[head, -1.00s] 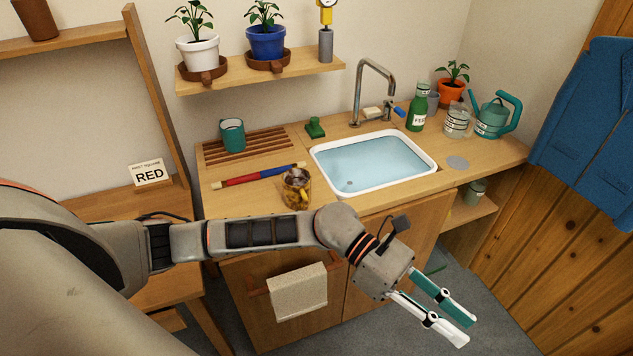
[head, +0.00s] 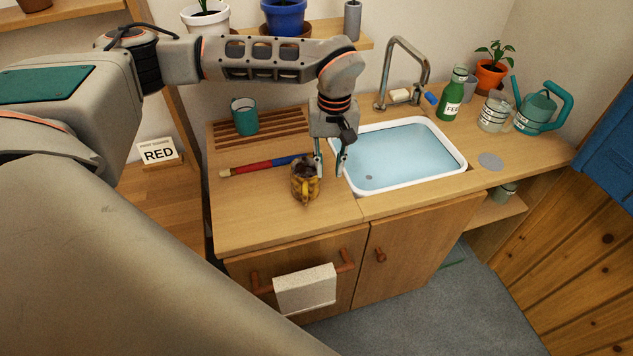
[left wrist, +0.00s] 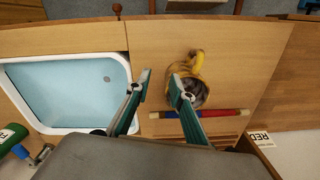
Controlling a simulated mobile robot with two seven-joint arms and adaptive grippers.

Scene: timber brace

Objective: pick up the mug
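A brown and yellow patterned mug (head: 305,184) with a yellow handle stands on the wooden counter left of the sink. Something dark and grey shows inside it; I cannot tell what. In the left wrist view the mug (left wrist: 203,94) lies partly behind one finger, its yellow handle toward the counter's front edge. My left gripper (head: 330,172) points down, just right of the mug. Its fingers (left wrist: 160,84) are apart with only bare counter showing between the tips. I cannot tell whether a finger touches the mug. My right gripper is not in view.
A red and blue rod (head: 265,166) lies behind the mug. A teal cup (head: 245,118) stands on the slatted rack (head: 282,128). The water-filled sink (head: 455,160) is close on the right. The counter's front left is clear.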

